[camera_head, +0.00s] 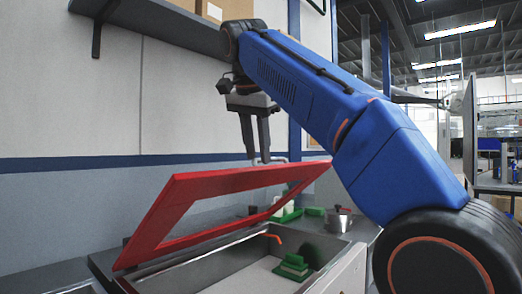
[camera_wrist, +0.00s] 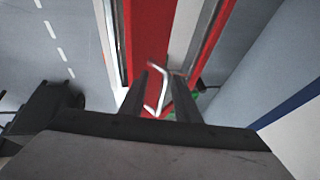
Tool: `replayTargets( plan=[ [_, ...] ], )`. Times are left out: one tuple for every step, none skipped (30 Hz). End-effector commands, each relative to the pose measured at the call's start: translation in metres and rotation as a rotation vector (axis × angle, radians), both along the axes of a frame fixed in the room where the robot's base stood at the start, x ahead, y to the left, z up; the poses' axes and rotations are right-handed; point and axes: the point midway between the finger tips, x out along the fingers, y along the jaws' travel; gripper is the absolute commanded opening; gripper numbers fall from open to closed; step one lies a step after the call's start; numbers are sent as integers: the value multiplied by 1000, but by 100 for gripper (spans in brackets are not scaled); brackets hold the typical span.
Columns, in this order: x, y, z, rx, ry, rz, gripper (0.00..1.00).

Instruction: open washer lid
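The washer lid (camera_head: 162,212) is a red frame with an open middle, standing tilted over the washer's metal basin (camera_head: 225,268). Its upper long edge is raised well clear of the basin. A thin bent metal handle (camera_wrist: 164,84) shows at the lid in the wrist view, and part of it shows in the head view (camera_head: 279,159). My gripper (camera_head: 258,158) points down at the raised edge. In the wrist view, its fingers (camera_wrist: 161,78) are apart with the handle between them, and a gap shows around the handle. Whether either finger touches it is unclear.
A green part (camera_head: 293,267) lies in the basin. A metal pot (camera_head: 339,220) and more green parts (camera_head: 315,211) stand behind it on the right. A grey shelf (camera_head: 160,32) with cardboard boxes hangs on the wall above left.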

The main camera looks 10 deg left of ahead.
Motion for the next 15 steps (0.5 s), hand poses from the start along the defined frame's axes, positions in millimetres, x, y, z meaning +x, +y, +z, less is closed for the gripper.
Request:
replayTargets(
  plan=[
    [-11, 1, 0, -1, 0, 3, 29],
    [-16, 2, 1, 0, -1, 3, 29],
    [-23, 3, 1, 0, 0, 3, 29],
    [-27, 4, 1, 1, 0, 4, 29],
    [-32, 5, 0, 0, 0, 3, 29],
    [-37, 5, 0, 0, 0, 3, 29],
    [-41, 6, 0, 0, 0, 3, 29],
    [-44, 6, 0, 0, 0, 2, 29],
    [-47, 7, 0, 0, 0, 2, 29],
    [-50, 8, 0, 0, 1, 2, 29],
    [-51, 8, 0, 0, 1, 1, 29],
    [-53, 8, 0, 0, 1, 1, 29],
    [-54, 8, 0, 0, 1, 1, 29],
    [-55, 8, 0, 0, 1, 1, 29],
    [-56, 8, 0, 0, 1, 1, 29]
  ],
)
